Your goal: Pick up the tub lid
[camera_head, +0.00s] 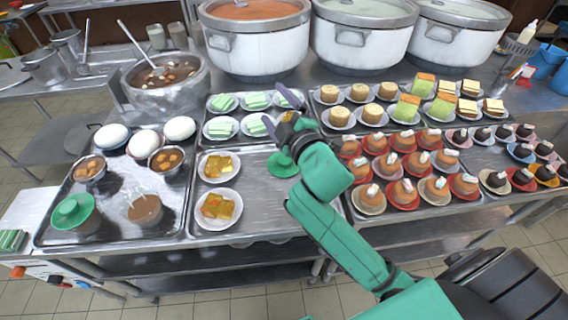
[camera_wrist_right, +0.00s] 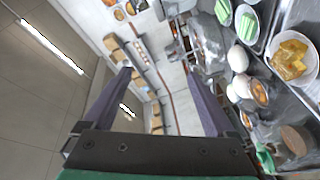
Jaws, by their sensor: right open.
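In the right wrist view nothing is between the fingers (camera_wrist_right: 155,90). My left gripper is not in view.
A large pot (camera_head: 168,98) and stockpots (camera_head: 254,50) line the back. The middle tray's front right is bare.

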